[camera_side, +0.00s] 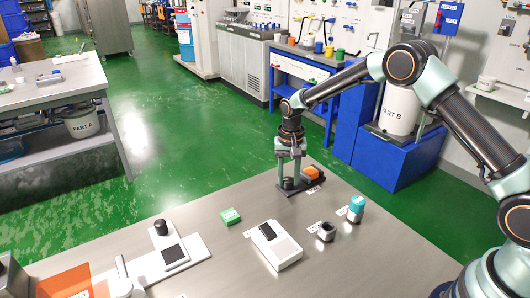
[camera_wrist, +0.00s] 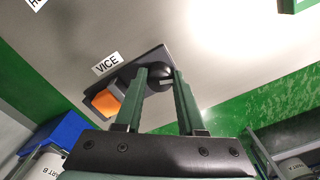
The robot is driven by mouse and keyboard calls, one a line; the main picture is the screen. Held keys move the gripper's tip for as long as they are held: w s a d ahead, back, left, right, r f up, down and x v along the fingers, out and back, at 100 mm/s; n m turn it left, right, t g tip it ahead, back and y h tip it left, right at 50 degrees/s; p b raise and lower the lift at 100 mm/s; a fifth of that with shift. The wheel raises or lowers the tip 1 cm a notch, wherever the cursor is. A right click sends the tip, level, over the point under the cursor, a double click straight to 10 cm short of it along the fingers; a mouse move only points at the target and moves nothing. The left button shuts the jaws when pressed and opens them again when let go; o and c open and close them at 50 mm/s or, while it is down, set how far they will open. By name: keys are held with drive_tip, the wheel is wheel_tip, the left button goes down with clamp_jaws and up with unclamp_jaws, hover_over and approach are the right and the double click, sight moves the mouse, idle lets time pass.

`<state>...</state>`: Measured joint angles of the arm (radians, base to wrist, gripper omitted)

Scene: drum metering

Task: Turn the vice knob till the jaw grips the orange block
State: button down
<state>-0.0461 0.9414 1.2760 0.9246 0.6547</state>
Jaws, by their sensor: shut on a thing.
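The vice is a dark plate (camera_side: 293,192) near the far edge of the steel table, and its dark base also shows in the wrist view (camera_wrist: 124,72) beside a label reading VICE. The orange block (camera_side: 311,172) sits on the vice, to the right of my gripper; in the wrist view the orange block (camera_wrist: 105,103) is left of the fingers. The round black knob (camera_wrist: 160,76) is between my fingertips. My gripper (camera_side: 289,182) points down and is shut on the knob, as the wrist view (camera_wrist: 164,77) also shows. The gap between jaw and block cannot be made out.
A white scale-like device (camera_side: 172,252) stands at left. Bare table lies between them.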

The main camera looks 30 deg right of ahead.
sight(288, 180)
drive_tip(key=shift+r, duration=0.1)
idle(0.5)
drive_tip(key=c, duration=0.5)
unclamp_jaws()
wheel_tip(288, 180, up, 12)
